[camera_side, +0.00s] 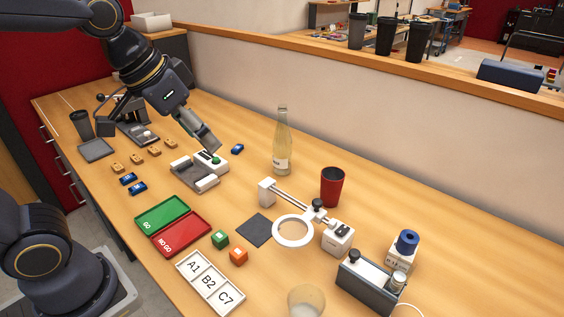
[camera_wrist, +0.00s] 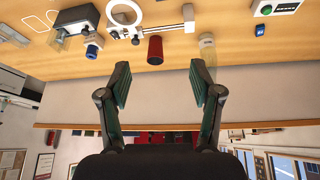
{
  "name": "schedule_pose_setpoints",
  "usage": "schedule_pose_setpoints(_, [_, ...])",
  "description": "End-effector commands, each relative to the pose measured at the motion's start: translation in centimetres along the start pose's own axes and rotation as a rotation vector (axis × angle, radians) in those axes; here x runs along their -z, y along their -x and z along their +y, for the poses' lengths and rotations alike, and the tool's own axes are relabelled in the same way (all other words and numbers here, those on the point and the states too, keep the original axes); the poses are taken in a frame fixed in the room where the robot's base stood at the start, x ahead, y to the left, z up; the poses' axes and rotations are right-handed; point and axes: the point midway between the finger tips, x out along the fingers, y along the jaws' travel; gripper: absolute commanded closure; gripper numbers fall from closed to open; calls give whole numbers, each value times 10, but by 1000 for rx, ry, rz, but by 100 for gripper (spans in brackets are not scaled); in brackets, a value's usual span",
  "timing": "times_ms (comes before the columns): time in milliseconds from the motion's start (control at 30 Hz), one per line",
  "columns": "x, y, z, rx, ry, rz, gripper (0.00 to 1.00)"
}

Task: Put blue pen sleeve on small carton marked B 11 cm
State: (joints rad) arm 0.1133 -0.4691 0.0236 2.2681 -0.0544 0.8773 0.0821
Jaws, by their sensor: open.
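A blue cylinder with a hole in its top (camera_side: 407,241) sits on a small white box (camera_side: 399,260) at the right; it also shows in the wrist view (camera_wrist: 91,51). Small blue pieces with pale labels lie at the left (camera_side: 128,179) and behind the button box (camera_side: 237,148). Several small tan blocks (camera_side: 154,151) lie in a row at the left. I cannot tell which of these is the pen sleeve or the carton marked B; no such lettering is readable. My gripper (camera_wrist: 160,82) is open and empty, fingers apart; in the side view it (camera_side: 212,147) appears near the green-button box.
A white box with a green button (camera_side: 212,162) is close to my gripper. A glass bottle (camera_side: 282,145), red cup (camera_side: 332,187) and ring magnifier (camera_side: 292,243) stand mid-table. Green (camera_side: 161,213) and red (camera_side: 181,237) trays lie in front. The back strip right of the red cup is clear.

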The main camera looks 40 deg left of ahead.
Motion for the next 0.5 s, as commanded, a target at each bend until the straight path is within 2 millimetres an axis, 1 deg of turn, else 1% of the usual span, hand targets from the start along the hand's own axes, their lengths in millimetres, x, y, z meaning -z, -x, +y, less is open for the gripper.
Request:
schedule_pose_setpoints(33, [-22, 6, -8, 26, 34, 13, 36])
schedule_pose_setpoints(100, [-46, 9, -15, 55, 73, 19, 36])
schedule_pose_setpoints(200, [-69, 9, -21, 83, 109, 24, 36])
schedule_pose_setpoints(300, [-78, 9, -23, 94, 124, 26, 36])
schedule_pose_setpoints(500, [-80, 8, -23, 96, 126, 25, 36])
